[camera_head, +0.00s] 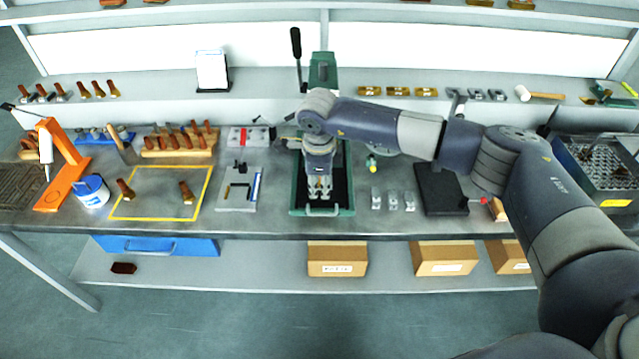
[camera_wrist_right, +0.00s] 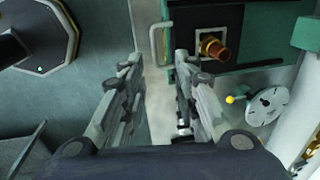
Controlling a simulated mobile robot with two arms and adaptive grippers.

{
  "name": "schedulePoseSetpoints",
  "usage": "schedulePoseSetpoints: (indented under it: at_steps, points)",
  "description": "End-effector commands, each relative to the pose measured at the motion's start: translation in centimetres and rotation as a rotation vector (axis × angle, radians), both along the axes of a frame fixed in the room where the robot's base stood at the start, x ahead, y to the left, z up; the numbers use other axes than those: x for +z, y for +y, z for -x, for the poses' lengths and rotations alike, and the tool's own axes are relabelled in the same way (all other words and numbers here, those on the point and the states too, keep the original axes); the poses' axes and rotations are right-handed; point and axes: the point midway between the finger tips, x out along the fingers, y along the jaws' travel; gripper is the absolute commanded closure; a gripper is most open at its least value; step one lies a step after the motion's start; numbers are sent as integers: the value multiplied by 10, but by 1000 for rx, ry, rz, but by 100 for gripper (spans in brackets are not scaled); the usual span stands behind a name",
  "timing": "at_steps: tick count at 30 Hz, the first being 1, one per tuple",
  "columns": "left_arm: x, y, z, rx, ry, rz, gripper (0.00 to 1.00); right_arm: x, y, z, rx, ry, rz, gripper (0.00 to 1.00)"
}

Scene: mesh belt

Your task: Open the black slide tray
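The black slide tray (camera_head: 338,185) sits in the green press (camera_head: 323,75) on the bench, with a pale loop handle (camera_head: 322,212) at its front edge. In the right wrist view the black tray (camera_wrist_right: 185,20) shows at the top, with its handle (camera_wrist_right: 154,45) just past my fingertips. My right gripper (camera_head: 320,192) points down over the tray's front part, just behind the handle in the head view. It is open, its two fingers (camera_wrist_right: 159,58) apart with nothing between them. I cannot tell whether a finger touches the handle. My left gripper is not in view.
A brown and brass piece (camera_wrist_right: 214,48) shows in the tray in the wrist view. A dial-like disc (camera_wrist_right: 268,106) with a yellow knob is beside the press. Small metal blocks (camera_head: 392,202) and a black plate (camera_head: 440,190) lie to the right, a grey fixture (camera_head: 240,190) to the left.

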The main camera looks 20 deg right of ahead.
Motion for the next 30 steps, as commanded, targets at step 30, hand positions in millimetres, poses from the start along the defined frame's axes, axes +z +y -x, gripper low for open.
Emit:
schedulePoseSetpoints:
  at_steps: [30]
  points:
    - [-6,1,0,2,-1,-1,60,28,2,4,1,-4,-1,72]
